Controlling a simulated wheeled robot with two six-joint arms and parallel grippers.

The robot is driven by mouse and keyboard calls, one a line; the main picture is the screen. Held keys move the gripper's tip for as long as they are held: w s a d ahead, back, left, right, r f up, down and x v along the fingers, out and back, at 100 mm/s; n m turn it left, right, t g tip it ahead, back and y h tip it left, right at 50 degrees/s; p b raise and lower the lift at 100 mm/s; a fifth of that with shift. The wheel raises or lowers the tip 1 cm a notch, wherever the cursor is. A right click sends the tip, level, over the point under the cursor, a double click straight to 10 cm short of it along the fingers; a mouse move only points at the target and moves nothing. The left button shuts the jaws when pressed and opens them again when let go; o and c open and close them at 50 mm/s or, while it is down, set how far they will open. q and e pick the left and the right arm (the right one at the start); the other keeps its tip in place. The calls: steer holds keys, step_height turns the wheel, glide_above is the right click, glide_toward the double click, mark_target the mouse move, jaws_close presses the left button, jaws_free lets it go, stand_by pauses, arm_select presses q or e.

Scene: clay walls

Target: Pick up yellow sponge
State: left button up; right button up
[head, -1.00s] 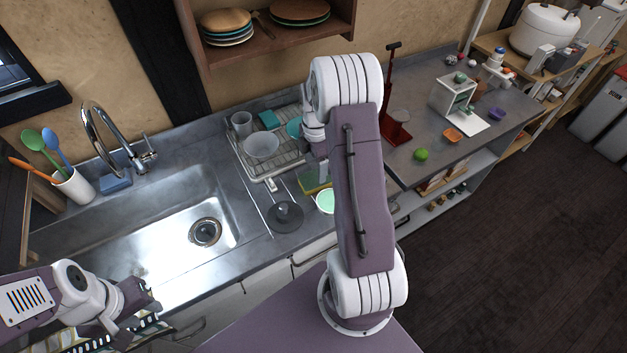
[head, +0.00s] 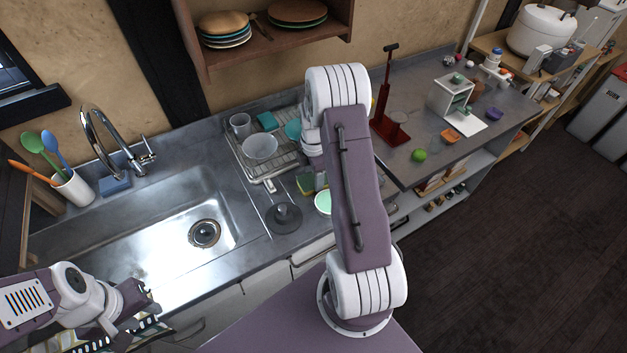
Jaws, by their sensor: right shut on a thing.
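The yellow sponge (head: 305,185), with a green side, is by the front edge of the counter, beside the drying rack. Only its left part shows; my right arm covers the rest. My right gripper (head: 319,181) is at the sponge's right end, mostly hidden behind my own arm, and is shut on it. Whether the sponge touches the counter cannot be told. My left gripper (head: 150,308) is over the front edge of the sink counter at lower left, far from the sponge; its finger gap is not clear.
A green-rimmed bowl (head: 323,202) and a dark grey round object (head: 284,217) stand close to the sponge. The drying rack (head: 275,171) holds a bowl (head: 260,148) and a cup. The sink (head: 150,240) is empty. A red stand (head: 390,128) is to the right.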

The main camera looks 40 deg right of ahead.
steer(key=r, duration=0.4)
steer(key=shift+s+d+r, duration=0.2)
steer(key=shift+s+r, duration=0.05)
steer(key=shift+r, duration=0.05)
steer(key=s+d+r, duration=0.4)
steer(key=s+r, duration=0.2)
steer(key=s, duration=0.4)
steer(key=shift+d+r+b, duration=0.15)
steer(key=shift+r+b, duration=0.05)
steer(key=shift+b, duration=0.1)
steer(key=shift+s, duration=0.1)
